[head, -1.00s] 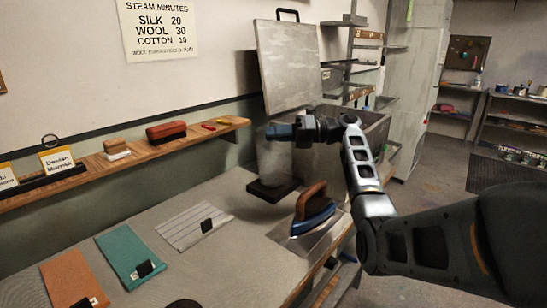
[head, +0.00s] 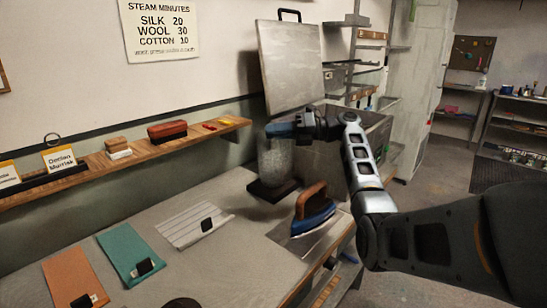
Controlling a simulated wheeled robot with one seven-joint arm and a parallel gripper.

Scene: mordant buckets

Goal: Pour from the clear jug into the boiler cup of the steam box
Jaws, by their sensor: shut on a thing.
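The clear jug (head: 275,163) looks like a greyish see-through cylinder near the back of the table. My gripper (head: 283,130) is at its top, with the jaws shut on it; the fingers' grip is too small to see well. Just under the jug is a flat dark base (head: 272,191); I cannot tell whether they touch. The jug looks about upright. The steam box (head: 377,135) is the grey box to the right, partly behind my arm. Its grey lid (head: 290,68) stands raised at the back. I cannot make out the boiler cup.
A blue iron with a brown handle (head: 314,205) stands on a plate in front of the jug. Striped, teal (head: 128,252) and orange cloths lie on the table (head: 215,260). A wooden wall shelf (head: 130,163) holds brushes and name cards. Metal shelving stands behind.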

